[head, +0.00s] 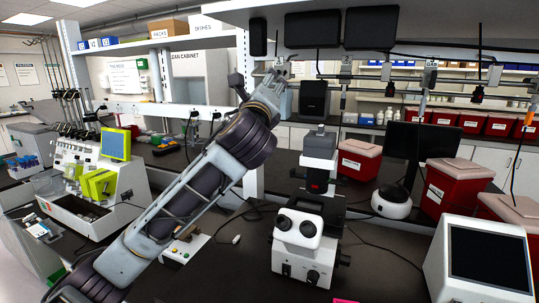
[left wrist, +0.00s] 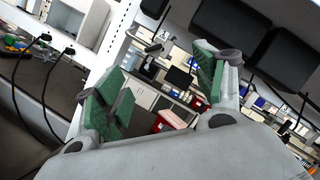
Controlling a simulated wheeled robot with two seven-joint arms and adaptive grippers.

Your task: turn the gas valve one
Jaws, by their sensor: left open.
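A row of small valves hangs on a pipe under the overhead shelf. A tag that seems to read 1 (head: 281,68) marks the valve by my left gripper (head: 274,84). A second tag, 2 (head: 346,66), hangs to its right. In the left wrist view my left gripper (left wrist: 157,66) is open, its green-padded fingers wide apart. A small dark and white fitting (left wrist: 154,48), perhaps valve one, shows between and beyond the fingertips. I see no contact. In the head view my gripper partly hides the valve. My right gripper is not in view.
A microscope (head: 298,234) stands on the dark bench below my arm. Red bins (head: 459,185) and a monitor (head: 486,258) are to the right. Dark screens (head: 314,29) hang under the shelf near the valves. A white shelf post (left wrist: 113,42) is close to the gripper.

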